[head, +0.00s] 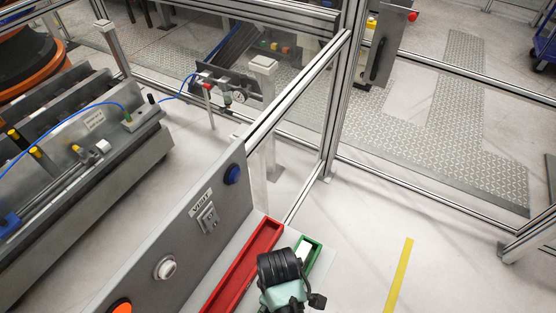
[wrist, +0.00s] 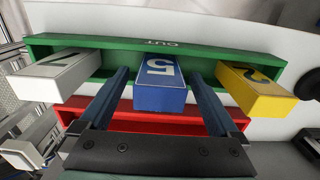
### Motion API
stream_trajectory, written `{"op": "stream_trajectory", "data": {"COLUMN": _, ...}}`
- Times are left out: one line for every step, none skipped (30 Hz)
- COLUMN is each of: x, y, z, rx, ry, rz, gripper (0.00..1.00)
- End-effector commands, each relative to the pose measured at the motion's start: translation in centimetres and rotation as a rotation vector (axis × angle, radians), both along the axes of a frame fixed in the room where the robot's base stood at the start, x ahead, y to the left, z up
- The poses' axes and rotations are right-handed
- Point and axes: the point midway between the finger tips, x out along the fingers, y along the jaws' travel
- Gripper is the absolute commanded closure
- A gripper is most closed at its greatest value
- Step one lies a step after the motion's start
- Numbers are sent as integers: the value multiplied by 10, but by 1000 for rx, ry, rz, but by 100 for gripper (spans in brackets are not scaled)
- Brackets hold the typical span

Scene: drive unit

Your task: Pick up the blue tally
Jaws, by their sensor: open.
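The blue tally (wrist: 160,91) is a block with a white "5" on its upper face. In the wrist view it sits at the middle of the green tray marked "OUT" (wrist: 240,52). My gripper (wrist: 159,74) is open, with one dark finger on each side of the blue tally and narrow gaps visible. I cannot tell how far down the fingers reach. In the head view my arm's end hides the blue tally; part of the green tray (head: 314,247) shows behind it.
In the wrist view, a white tally (wrist: 55,82) lies left of the blue one and a yellow tally (wrist: 255,95) right. A red tray (wrist: 160,122) runs alongside the green tray. A grey panel (head: 185,240) with buttons stands left of the trays in the head view.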

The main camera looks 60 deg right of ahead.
Motion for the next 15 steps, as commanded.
{"op": "stream_trajectory", "data": {"x": 0, "y": 0, "z": -5, "rx": 2, "ry": 3, "rz": -2, "gripper": 3}}
{"op": "stream_trajectory", "data": {"x": 0, "y": -1, "z": -9, "rx": 2, "ry": 2, "rz": -2, "gripper": 3}}
{"op": "stream_trajectory", "data": {"x": 0, "y": 0, "z": -14, "rx": 1, "ry": 2, "rz": -2, "gripper": 3}}
{"op": "stream_trajectory", "data": {"x": 0, "y": 0, "z": -16, "rx": 1, "ry": 1, "rz": -1, "gripper": 3}}
{"op": "stream_trajectory", "data": {"x": 0, "y": 0, "z": -19, "rx": 1, "ry": 1, "rz": -1, "gripper": 3}}
{"op": "stream_trajectory", "data": {"x": 0, "y": 0, "z": -21, "rx": 0, "ry": 0, "rz": -1, "gripper": 3}}
{"op": "stream_trajectory", "data": {"x": 0, "y": 0, "z": -22, "rx": 0, "ry": 0, "rz": -1, "gripper": 3}}
{"op": "stream_trajectory", "data": {"x": 0, "y": 0, "z": -23, "rx": 0, "ry": 0, "rz": -1, "gripper": 3}}
{"op": "stream_trajectory", "data": {"x": 0, "y": 0, "z": -24, "rx": 0, "ry": -1, "rz": -1, "gripper": 3}}
{"op": "stream_trajectory", "data": {"x": 0, "y": 0, "z": -24, "rx": -1, "ry": -1, "rz": -1, "gripper": 3}}
{"op": "stream_trajectory", "data": {"x": 0, "y": 0, "z": -24, "rx": -1, "ry": -1, "rz": -1, "gripper": 3}}
{"op": "stream_trajectory", "data": {"x": 0, "y": 0, "z": -24, "rx": -1, "ry": -1, "rz": -1, "gripper": 3}}
{"op": "stream_trajectory", "data": {"x": 0, "y": 0, "z": -24, "rx": -1, "ry": -1, "rz": -1, "gripper": 3}}
{"op": "stream_trajectory", "data": {"x": 0, "y": 0, "z": -24, "rx": -1, "ry": -1, "rz": -1, "gripper": 3}}
{"op": "stream_trajectory", "data": {"x": 0, "y": 0, "z": -24, "rx": -1, "ry": -1, "rz": -1, "gripper": 8}}
